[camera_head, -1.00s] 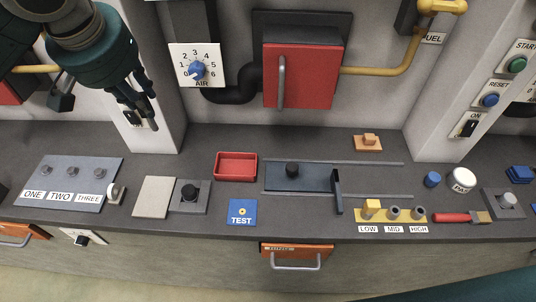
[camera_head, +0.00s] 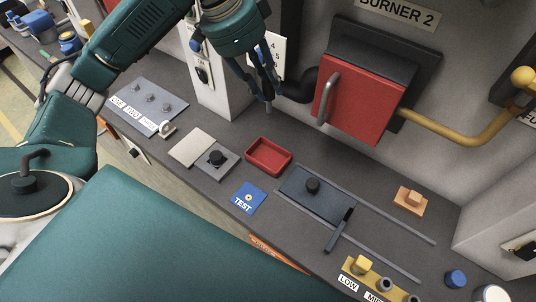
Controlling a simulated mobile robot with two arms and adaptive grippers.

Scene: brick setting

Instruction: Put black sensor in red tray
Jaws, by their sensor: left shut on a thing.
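The red tray (camera_head: 268,157) lies on the grey counter, and its visible inside looks empty. My left gripper (camera_head: 265,92) is above and behind the tray, in front of the wall, pointing down. It is shut on a small dark thing, most likely the black sensor, which I can hardly tell apart from the dark fingers. The held thing is apart from the tray. My right gripper is not in view.
A black knob on a grey pad (camera_head: 217,160) and a blue TEST plate (camera_head: 249,198) lie near the tray. Right of it is a slider plate (camera_head: 320,196) with a black knob and rails. A red burner door (camera_head: 352,101) with a handle stands close right of my gripper.

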